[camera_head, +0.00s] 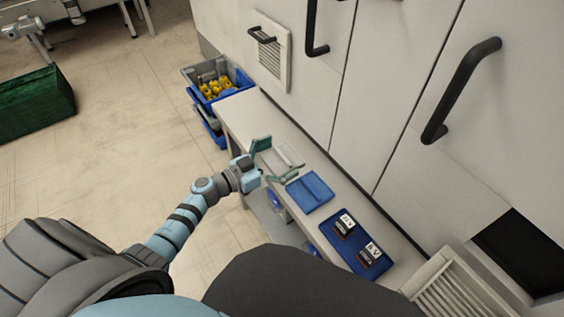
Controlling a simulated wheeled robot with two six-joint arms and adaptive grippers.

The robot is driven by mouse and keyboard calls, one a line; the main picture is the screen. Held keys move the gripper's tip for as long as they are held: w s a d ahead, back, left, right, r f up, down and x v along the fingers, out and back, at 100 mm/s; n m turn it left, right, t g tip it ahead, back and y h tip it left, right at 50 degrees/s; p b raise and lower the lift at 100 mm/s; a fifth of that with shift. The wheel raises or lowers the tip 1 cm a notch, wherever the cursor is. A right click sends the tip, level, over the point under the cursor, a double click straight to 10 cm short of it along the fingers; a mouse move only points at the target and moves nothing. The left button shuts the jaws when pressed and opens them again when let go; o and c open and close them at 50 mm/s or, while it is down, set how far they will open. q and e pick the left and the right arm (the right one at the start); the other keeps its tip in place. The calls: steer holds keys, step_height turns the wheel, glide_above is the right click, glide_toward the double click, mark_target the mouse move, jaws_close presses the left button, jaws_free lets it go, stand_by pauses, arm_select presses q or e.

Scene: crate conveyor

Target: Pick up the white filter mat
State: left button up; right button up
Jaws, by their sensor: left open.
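The white filter mat (290,156) appears as a small pale flat piece on the narrow bench. My left gripper (274,160) is open, its two teal fingers spread apart. One finger is toward the far end of the bench and the other toward the blue tray. The mat lies just beyond the fingertips, roughly in line with the gap between them. I cannot tell whether the fingers touch it, and nothing shows held. My right gripper is not in view.
The narrow bench (252,112) runs along a pale cabinet wall with black handles (462,88). On it are a blue tray (310,192) and a darker blue tray (371,266) with two labelled black items. Blue crates (236,76) with yellow parts stand beyond.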

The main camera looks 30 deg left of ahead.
arm_select(q)
steer(key=shift+w+d, duration=0.15)
steer(key=shift+w, duration=0.2)
steer(key=shift+s, duration=0.1)
steer(key=c, duration=1.3)
